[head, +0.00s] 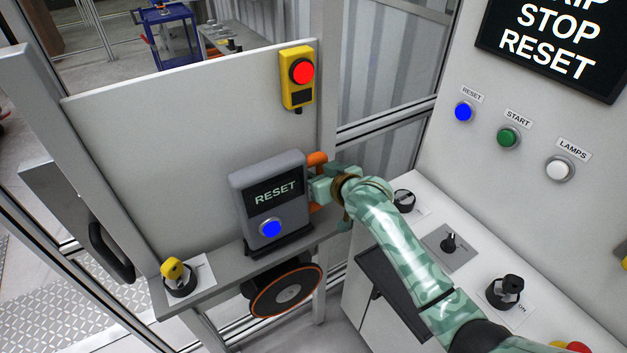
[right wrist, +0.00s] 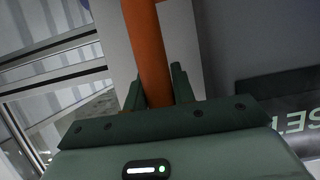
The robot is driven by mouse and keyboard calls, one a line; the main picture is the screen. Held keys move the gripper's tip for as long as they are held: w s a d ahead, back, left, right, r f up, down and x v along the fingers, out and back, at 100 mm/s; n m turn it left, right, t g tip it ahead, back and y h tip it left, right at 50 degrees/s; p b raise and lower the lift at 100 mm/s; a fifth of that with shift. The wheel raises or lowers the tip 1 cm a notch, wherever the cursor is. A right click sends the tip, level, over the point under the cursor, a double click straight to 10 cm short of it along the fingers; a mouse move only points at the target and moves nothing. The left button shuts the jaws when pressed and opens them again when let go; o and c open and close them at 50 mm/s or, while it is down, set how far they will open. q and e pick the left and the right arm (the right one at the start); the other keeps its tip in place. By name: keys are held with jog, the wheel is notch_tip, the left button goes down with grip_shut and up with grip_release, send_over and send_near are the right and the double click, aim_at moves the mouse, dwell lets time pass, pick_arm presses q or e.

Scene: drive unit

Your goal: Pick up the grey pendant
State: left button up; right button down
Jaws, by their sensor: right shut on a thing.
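The grey pendant (head: 254,190) stands upright in a dark holder on the narrow grey shelf (head: 215,278). It has a dark RESET screen, a blue button and an orange handle on its right side. My right gripper (head: 318,188) reaches in from the right and is shut on this orange handle. In the right wrist view the orange bar (right wrist: 148,50) runs between the two fingers (right wrist: 158,92), and part of the pendant's screen (right wrist: 297,122) shows upside down at the right edge. My left gripper is not in view.
A yellow box with a red button (head: 298,78) hangs on the pale panel behind. A yellow-topped knob (head: 176,277) sits on the shelf's left end. An orange-rimmed disc (head: 285,290) is below the shelf. A white console (head: 472,262) with several knobs lies to the right.

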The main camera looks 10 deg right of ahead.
jog(key=s+r, duration=0.1)
jog(key=r, duration=0.1)
jog(key=s+r+p, duration=0.1)
jog(key=s+r, duration=0.1)
jog(key=r, duration=0.1)
jog(key=s+a+r+p, duration=0.1)
jog(key=s+r, duration=0.1)
jog(key=r, duration=0.1)
jog(key=p, duration=0.1)
send_near(314, 160)
jog(key=a, duration=0.1)
jog(key=s+a, duration=0.1)
jog(key=a, duration=0.2)
jog(key=shift+s+a+r, duration=0.1)
jog(key=shift+s, duration=0.3)
